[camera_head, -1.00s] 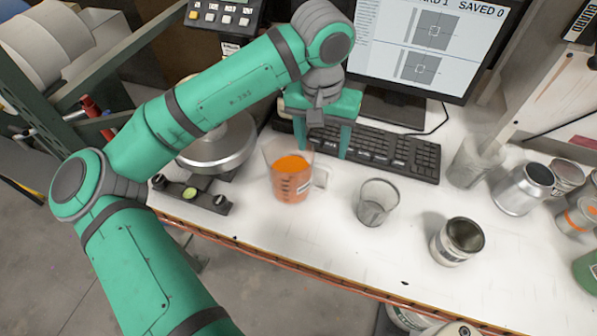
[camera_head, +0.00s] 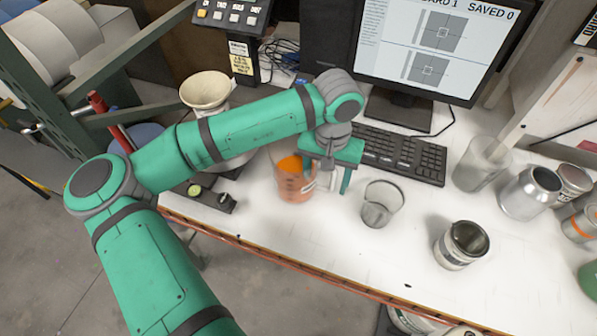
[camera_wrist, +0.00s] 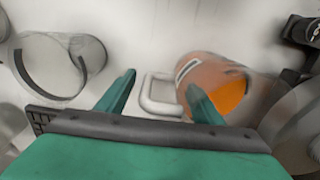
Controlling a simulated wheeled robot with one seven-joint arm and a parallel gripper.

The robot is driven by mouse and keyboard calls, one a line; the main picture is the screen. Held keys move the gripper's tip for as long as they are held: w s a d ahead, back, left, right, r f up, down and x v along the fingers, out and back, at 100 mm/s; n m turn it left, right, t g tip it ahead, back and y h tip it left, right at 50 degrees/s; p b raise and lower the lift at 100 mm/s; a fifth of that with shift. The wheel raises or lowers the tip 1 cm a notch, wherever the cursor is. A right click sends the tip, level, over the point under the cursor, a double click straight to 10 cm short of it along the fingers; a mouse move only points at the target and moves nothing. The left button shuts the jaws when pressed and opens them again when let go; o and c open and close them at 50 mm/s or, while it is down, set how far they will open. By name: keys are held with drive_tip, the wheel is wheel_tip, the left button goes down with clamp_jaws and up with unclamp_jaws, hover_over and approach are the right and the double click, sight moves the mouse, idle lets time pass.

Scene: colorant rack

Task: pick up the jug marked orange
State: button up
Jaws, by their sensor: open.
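The jug with orange colorant (camera_head: 291,184) stands upright on the white bench, partly hidden behind my arm in the head view. In the wrist view the jug (camera_wrist: 212,80) is at the right, with its pale handle (camera_wrist: 160,95) pointing left. My gripper (camera_head: 325,177) is open and empty, pointing down close to the jug's handle side. In the wrist view my fingertips (camera_wrist: 162,92) lie on either side of the handle, with the right finger overlapping the jug's body. I cannot tell whether the handle is between the fingers or below them.
A clear cup (camera_head: 381,205) stands right of my gripper. An open can (camera_head: 461,245) is farther right. A keyboard (camera_head: 400,152) and monitor (camera_head: 430,50) are behind. Several containers line the right side. The bench's front strip is clear.

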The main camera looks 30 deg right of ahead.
drive_tip(key=shift+f, duration=0.5)
clamp_jaws()
drive_tip(key=shift+r, duration=0.2)
